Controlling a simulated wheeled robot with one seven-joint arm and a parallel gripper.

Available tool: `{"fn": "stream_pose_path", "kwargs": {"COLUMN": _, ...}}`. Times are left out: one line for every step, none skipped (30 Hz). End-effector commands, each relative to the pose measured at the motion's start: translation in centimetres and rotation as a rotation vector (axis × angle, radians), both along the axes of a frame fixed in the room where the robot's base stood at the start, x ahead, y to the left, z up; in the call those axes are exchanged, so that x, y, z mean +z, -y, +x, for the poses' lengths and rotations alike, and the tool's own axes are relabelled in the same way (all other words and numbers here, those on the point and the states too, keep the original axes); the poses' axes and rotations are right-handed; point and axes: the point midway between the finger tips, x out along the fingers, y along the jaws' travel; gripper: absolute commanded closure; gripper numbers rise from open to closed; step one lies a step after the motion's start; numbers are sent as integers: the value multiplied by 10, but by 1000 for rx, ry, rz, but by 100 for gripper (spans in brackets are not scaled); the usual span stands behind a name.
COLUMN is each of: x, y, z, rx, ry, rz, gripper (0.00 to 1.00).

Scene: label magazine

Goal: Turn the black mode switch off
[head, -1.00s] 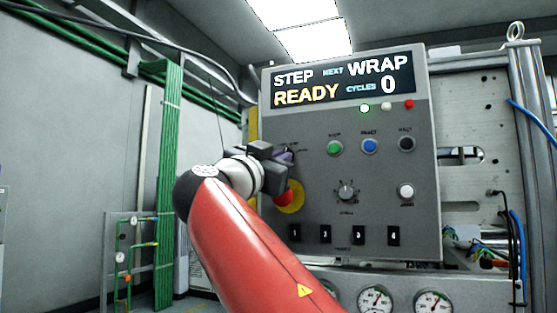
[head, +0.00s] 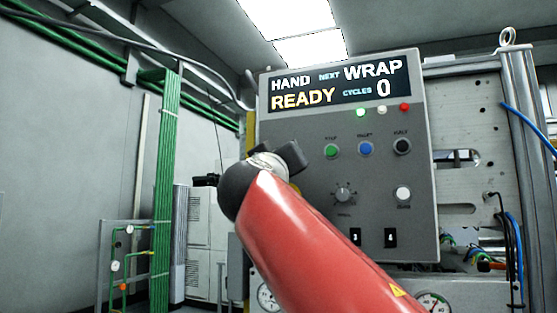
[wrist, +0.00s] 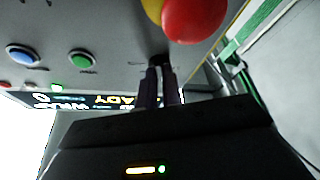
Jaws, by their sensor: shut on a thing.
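The grey control panel (head: 300,125) fills the middle of the head view. The black mode switch (wrist: 159,60) shows in the wrist view as a small dark knob between my fingertips. My gripper (wrist: 158,78) is shut on it. In the head view my arm and wrist hide the switch and fingertips. The display (head: 340,82) reads HAND, NEXT WRAP, READY and CYCLES 0. The switch's pointer position cannot be made out.
A red mushroom button (wrist: 195,18) on a yellow base sits close beside my fingers. Green (head: 331,151), blue (head: 365,149) and black (head: 402,146) buttons, a rotary knob (head: 343,195) and a white button (head: 403,194) lie to the right. Gauges sit below the panel.

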Motion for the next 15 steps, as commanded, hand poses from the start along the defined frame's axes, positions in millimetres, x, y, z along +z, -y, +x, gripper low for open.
{"fn": "stream_pose_path", "kwargs": {"x": 4, "y": 1, "z": -1, "rx": 0, "ry": -15, "rz": -42, "gripper": 100}}
{"fn": "stream_pose_path", "kwargs": {"x": 4, "y": 2, "z": -1, "rx": 0, "ry": -26, "rz": -68, "gripper": 100}}
{"fn": "stream_pose_path", "kwargs": {"x": 5, "y": 2, "z": -1, "rx": -1, "ry": -38, "rz": -103, "gripper": 100}}
{"fn": "stream_pose_path", "kwargs": {"x": 5, "y": 2, "z": -1, "rx": -1, "ry": -48, "rz": -130, "gripper": 100}}
{"fn": "stream_pose_path", "kwargs": {"x": 5, "y": 2, "z": -1, "rx": -1, "ry": -58, "rz": -157, "gripper": 100}}
{"fn": "stream_pose_path", "kwargs": {"x": 6, "y": 3, "z": -1, "rx": 0, "ry": -71, "rz": -192, "gripper": 100}}
{"fn": "stream_pose_path", "kwargs": {"x": 6, "y": 3, "z": -1, "rx": -1, "ry": -80, "rz": -219, "gripper": 100}}
{"fn": "stream_pose_path", "kwargs": {"x": 6, "y": 3, "z": -1, "rx": -1, "ry": -91, "rz": -245, "gripper": 100}}
{"fn": "stream_pose_path", "kwargs": {"x": 6, "y": 3, "z": -1, "rx": 0, "ry": -103, "rz": -281, "gripper": 100}}
{"fn": "stream_pose_path", "kwargs": {"x": 7, "y": 3, "z": -1, "rx": 1, "ry": -111, "rz": -306, "gripper": 100}}
{"fn": "stream_pose_path", "kwargs": {"x": 7, "y": 3, "z": -2, "rx": 0, "ry": -120, "rz": -331, "gripper": 100}}
{"fn": "stream_pose_path", "kwargs": {"x": 7, "y": 4, "z": -1, "rx": 0, "ry": -133, "rz": -363, "gripper": 100}}
{"fn": "stream_pose_path", "kwargs": {"x": 6, "y": 4, "z": -1, "rx": 1, "ry": -142, "rz": -387, "gripper": 100}}
{"fn": "stream_pose_path", "kwargs": {"x": 6, "y": 4, "z": -1, "rx": 0, "ry": -150, "rz": -410, "gripper": 100}}
{"fn": "stream_pose_path", "kwargs": {"x": 6, "y": 4, "z": -1, "rx": 1, "ry": -160, "rz": -440, "gripper": 100}}
